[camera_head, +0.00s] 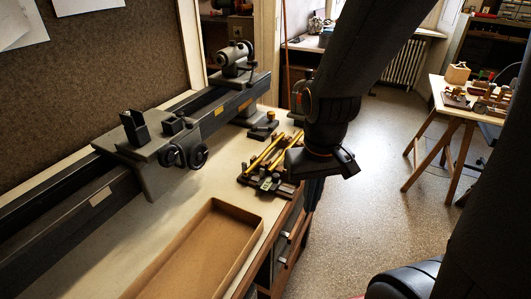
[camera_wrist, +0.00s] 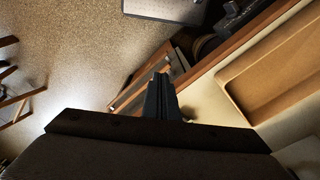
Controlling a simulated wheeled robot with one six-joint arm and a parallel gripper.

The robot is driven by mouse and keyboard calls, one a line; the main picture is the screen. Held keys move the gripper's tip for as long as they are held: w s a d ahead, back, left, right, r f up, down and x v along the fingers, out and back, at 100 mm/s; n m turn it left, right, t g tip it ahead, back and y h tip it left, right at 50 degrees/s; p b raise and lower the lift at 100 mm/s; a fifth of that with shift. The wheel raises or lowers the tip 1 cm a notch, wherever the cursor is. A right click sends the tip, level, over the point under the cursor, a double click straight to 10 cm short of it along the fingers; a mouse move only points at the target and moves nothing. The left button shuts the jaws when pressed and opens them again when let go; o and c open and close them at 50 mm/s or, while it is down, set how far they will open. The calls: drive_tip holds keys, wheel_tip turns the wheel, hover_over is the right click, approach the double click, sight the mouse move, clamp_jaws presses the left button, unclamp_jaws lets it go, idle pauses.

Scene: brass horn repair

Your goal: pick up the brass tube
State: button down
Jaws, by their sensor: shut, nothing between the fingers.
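Several yellow, brass-coloured tubes (camera_head: 264,154) lie side by side over a dark rack (camera_head: 285,190) on the workbench, in the head view. I cannot tell which one is the brass tube of the task. My gripper (camera_head: 312,206) points down just right of the rack, beyond the bench's front edge, apart from the tubes. In the wrist view its dark fingers (camera_wrist: 160,78) are together and hold nothing. No tube can be made out in the wrist view. My arm hides part of the area right of the tubes.
A shallow, empty-looking tray (camera_head: 205,210) lies on the bench in front of the rack; it also shows in the wrist view (camera_wrist: 246,110). A lathe (camera_head: 150,150) runs along the bench's back. Drawers (camera_head: 288,246) face the open floor. Another table (camera_head: 455,110) stands at right.

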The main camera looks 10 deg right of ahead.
sight(266, 151)
drive_tip(key=c, duration=2)
unclamp_jaws()
drive_tip(key=shift+w+r, duration=0.1)
drive_tip(key=shift+w, duration=0.05)
drive_tip(key=shift+c, duration=0.2)
drive_tip(key=o, duration=0.3)
drive_tip(key=w+r+m+y, duration=0.1)
drive_tip(key=w, duration=0.2)
drive_tip(key=w+a+m+y+p, duration=0.1)
drive_tip(key=w+m, duration=0.1)
drive_tip(key=w, duration=0.1)
drive_tip(key=w+r+m+t+p, duration=0.1)
drive_tip(key=w, duration=0.2)
drive_tip(key=shift+w+a+r+y, duration=0.25)
drive_tip(key=shift+w+r+y, duration=0.05)
drive_tip(key=shift+w+y, duration=0.1)
drive_tip(key=w+r+m+t+y+p, duration=0.2)
drive_tip(key=w+r+m, duration=0.15)
drive_tip(key=w, duration=0.75)
drive_tip(key=shift+m, duration=0.35)
drive_tip(key=shift+d+p+x, duration=0.2)
drive_tip(key=shift+p+x, duration=0.55)
drive_tip(key=shift+x, duration=3.15)
